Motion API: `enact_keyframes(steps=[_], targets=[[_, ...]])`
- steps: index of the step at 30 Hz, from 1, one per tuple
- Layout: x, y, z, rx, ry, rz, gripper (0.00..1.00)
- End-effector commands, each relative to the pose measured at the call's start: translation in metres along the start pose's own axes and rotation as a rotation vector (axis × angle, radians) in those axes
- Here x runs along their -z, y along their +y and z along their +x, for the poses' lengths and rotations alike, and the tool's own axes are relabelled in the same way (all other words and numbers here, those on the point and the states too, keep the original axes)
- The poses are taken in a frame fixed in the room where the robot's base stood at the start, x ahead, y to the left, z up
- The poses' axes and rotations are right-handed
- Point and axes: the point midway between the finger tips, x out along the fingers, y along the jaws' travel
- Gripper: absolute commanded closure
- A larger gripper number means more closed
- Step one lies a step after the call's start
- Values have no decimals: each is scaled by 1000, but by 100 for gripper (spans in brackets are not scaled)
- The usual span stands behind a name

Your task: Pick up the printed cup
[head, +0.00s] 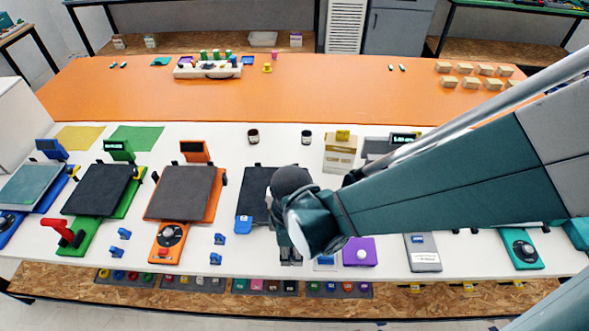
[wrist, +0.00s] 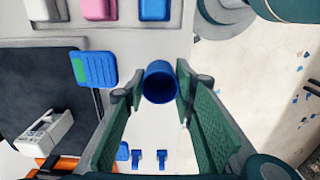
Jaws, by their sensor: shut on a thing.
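The printed cup (wrist: 161,82) is blue and shows in the wrist view between the two fingertips, its dark opening partly visible. My gripper (wrist: 160,91) is shut on it, with one green-padded finger on each side. In the head view my gripper (head: 291,256) is near the front edge of the white table, mostly hidden by my own wrist. I cannot make out the cup in the head view.
A blue plate with a green patch (wrist: 95,69) lies at a dark printer bed's edge in the wrist view. White, pink (wrist: 100,9) and blue items line the top. In the head view, an orange printer (head: 180,195) stands left and a purple box (head: 359,251) right.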

Motion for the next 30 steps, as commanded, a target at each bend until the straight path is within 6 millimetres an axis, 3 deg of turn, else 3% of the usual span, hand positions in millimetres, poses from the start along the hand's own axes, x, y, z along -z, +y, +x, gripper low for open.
enact_keyframes(steps=[18, 30], targets=[[0, 0, -70, 0, 0, 0, 80], [0, 0, -81, 0, 0, 0, 80]])
